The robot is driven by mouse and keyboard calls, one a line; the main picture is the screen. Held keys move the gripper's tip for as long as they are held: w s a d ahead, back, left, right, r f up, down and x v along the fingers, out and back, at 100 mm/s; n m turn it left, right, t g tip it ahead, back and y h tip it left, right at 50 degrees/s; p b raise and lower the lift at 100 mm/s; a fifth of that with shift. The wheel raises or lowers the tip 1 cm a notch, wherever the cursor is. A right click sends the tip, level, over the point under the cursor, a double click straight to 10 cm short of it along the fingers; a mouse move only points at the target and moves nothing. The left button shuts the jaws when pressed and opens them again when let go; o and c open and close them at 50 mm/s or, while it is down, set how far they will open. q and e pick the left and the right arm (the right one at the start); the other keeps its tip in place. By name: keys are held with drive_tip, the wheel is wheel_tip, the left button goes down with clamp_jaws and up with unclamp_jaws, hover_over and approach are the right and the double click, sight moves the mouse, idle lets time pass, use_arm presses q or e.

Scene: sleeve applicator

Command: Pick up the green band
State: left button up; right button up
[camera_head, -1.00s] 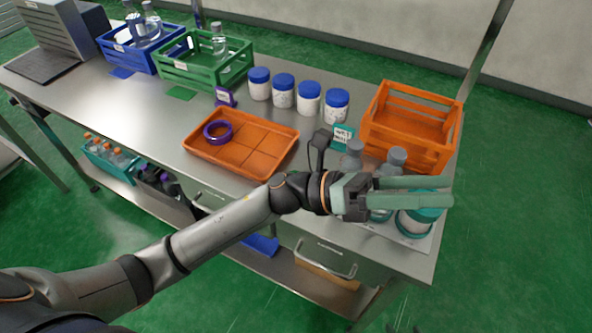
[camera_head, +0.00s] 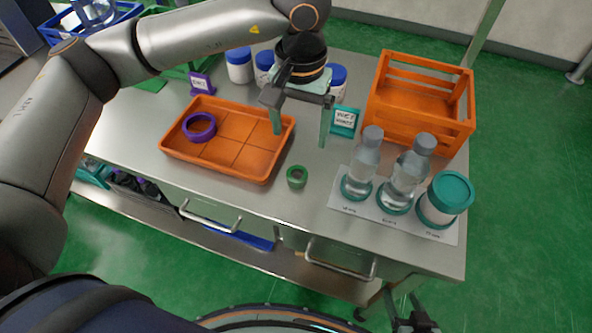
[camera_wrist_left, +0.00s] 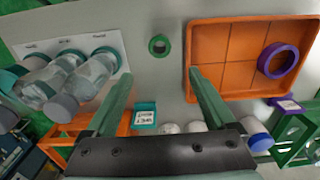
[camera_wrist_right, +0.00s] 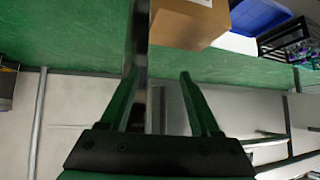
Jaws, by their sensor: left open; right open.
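The green band (camera_head: 297,176) is a small ring lying on the bare metal table, just right of the orange tray's near right corner. It also shows in the left wrist view (camera_wrist_left: 159,45), beyond the fingertips and between their lines. My left gripper (camera_head: 299,138) is open and empty, fingers pointing down, above the table behind the band. It does not touch the band. My right gripper (camera_head: 404,303) is partly visible at the bottom of the head view, low in front of the table. In the right wrist view it is open and empty (camera_wrist_right: 159,75).
The orange tray (camera_head: 250,166) holds a purple band (camera_head: 199,127). Two bottles (camera_head: 366,150) (camera_head: 408,172) and a teal-lidded jar (camera_head: 444,199) stand on a white mat (camera_head: 342,204) to the right. An orange crate (camera_head: 420,138) and a teal sign (camera_head: 344,121) stand behind. Table around the band is clear.

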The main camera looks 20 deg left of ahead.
use_arm(q)
hover_over(297, 171)
drive_tip(key=s, duration=0.1)
drive_tip(key=f, duration=0.6)
drive_tip(key=shift+s+d+f+p, duration=0.1)
drive_tip(key=shift+d+f+p, duration=0.05)
drive_tip(key=shift+d+p, duration=0.2)
drive_tip(key=f, duration=0.3)
drive_tip(key=f+p, duration=0.1)
drive_tip(key=f, duration=0.1)
drive_tip(key=shift+s+a, duration=0.1)
drive_tip(key=shift+s, duration=0.25)
drive_tip(key=shift+f, duration=0.2)
drive_tip(key=shift+c, duration=0.3)
clamp_jaws()
